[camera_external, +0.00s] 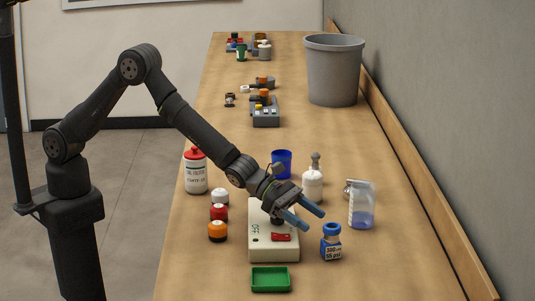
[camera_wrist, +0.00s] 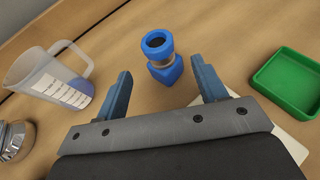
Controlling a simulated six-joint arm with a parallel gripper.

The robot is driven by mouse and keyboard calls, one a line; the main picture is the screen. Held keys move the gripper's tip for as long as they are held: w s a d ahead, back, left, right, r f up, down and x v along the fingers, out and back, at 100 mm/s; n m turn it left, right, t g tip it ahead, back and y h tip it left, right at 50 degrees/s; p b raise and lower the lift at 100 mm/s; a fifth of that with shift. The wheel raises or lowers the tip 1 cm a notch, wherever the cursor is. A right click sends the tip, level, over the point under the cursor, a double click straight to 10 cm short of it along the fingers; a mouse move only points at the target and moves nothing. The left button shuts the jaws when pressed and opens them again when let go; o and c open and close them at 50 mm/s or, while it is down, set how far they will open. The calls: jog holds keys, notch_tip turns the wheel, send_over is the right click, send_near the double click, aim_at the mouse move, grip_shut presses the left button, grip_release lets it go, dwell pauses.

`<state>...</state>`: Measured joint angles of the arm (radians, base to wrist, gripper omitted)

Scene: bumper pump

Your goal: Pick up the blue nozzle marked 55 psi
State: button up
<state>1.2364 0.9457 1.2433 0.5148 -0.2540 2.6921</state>
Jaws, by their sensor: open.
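In the wrist view the nozzle (camera_wrist: 161,55) lies ahead of and between my fingertips, seen from above. My gripper (camera_external: 306,218) is open and empty, its blue fingers above and to the left of the nozzle in the external view. In the wrist view my gripper (camera_wrist: 160,80) has its fingers apart, one on each side of the nozzle, not visibly touching it.
A white box with a red switch (camera_external: 281,237) sits below my gripper. A green tray (camera_external: 271,279) is in front of it. A beaker with blue liquid (camera_external: 361,207) stands right of the nozzle. Several small jars (camera_external: 218,213) stand left.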

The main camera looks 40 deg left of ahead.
aim_at(327, 228)
jog(key=shift+x, duration=3.1)
jog(key=c, duration=1.2)
jog(key=shift+r, duration=0.2)
jog(key=shift+r, duration=4.85)
